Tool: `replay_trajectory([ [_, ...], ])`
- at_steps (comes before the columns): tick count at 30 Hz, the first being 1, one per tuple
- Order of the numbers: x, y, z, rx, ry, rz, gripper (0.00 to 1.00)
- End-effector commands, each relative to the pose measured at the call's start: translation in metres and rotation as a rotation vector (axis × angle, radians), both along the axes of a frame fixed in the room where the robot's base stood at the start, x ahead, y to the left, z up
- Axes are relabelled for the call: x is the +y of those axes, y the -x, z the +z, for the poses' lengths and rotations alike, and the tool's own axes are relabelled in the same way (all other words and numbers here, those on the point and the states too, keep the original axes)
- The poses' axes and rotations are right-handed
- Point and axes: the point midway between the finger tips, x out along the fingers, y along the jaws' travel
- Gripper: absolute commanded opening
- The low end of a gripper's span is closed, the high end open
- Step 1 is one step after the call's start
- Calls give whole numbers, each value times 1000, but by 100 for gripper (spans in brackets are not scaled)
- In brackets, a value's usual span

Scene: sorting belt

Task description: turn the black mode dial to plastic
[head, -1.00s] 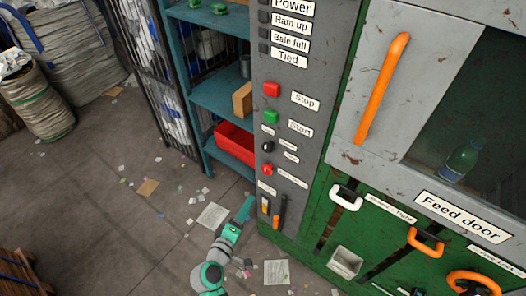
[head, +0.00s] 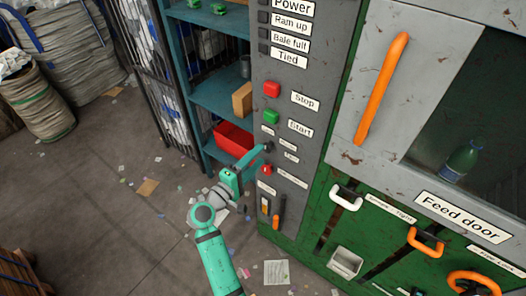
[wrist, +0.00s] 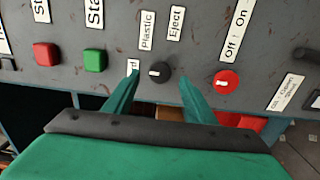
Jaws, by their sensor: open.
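The black mode dial (wrist: 160,72) sits on the grey control panel (wrist: 110,30). A small pale mark shows on its left side in the wrist view. The "Plastic" label (wrist: 146,30) is just above it, the "Eject" label (wrist: 175,23) to the right of that. A third label (wrist: 133,67) by the left finger is partly hidden. My gripper (wrist: 158,88) is open, a finger on either side of the dial, apart from it as far as I can tell. In the head view my gripper (head: 265,152) is at the panel by the dial (head: 268,146), partly covering that area.
The red Off/On knob (wrist: 226,82) is close to the right finger in the wrist view. The green Start button (wrist: 95,60) and red Stop button (wrist: 47,54) lie left. A shelf with a red bin (head: 233,139) stands beside the panel.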

Motion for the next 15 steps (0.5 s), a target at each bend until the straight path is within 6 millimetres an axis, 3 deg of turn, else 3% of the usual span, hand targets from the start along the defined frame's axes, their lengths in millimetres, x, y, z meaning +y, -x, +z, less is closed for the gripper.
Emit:
replay_trajectory([
  [6,-18,-24,0,0,0,-2,51],
  [15,-24,-33,-1,1,-1,1,51],
])
